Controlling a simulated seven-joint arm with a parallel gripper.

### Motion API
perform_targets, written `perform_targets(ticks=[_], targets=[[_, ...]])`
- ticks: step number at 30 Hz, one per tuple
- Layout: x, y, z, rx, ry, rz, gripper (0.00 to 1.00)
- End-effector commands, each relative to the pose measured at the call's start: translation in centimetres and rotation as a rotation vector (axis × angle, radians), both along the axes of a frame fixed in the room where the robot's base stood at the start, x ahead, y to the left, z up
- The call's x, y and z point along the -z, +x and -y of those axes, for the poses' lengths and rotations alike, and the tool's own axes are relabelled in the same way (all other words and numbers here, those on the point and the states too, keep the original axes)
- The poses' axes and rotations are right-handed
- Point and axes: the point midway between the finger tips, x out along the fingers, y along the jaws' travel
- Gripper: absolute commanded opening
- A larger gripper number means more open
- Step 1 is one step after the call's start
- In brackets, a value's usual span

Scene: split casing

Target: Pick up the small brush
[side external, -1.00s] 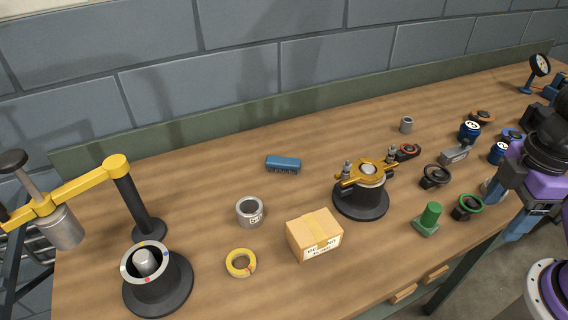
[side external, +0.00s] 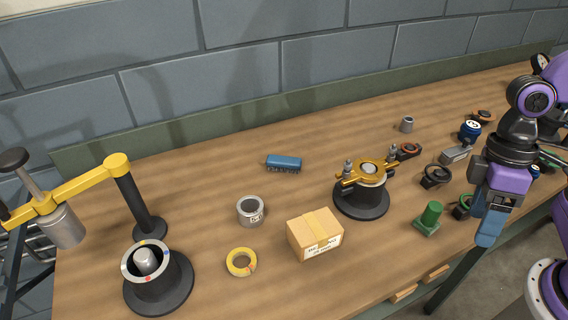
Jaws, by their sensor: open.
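The small brush (side external: 284,162) has a blue back and dark bristles facing down. It lies on the wooden bench, left of the middle and near the back edge. My gripper (side external: 487,232) is at the right of the view, pointing down near the bench's front edge, far to the right of the brush. It is open; nothing shows held in it. The brush is fully in view with nothing over it.
A grey ring (side external: 250,211), a yellow ring (side external: 241,262) and a yellow-armed press (side external: 85,185) are leftward. Bench around the brush is clear.

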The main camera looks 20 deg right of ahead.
Motion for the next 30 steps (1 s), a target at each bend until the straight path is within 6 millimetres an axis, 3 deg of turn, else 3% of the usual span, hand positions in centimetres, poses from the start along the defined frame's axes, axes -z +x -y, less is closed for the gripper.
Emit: perform_targets(ticks=[8,14,22,30], targets=[[0.5,3.6,-6.7,0.462,0.062,-0.282,0.68],[0.8,8.0,-11.4,0.801,0.128,-0.473,0.68],[1.6,16.3,-16.3,1.263,0.247,-0.720,0.68],[3.3,26.3,-18.0,1.720,0.409,-0.951,0.68]])
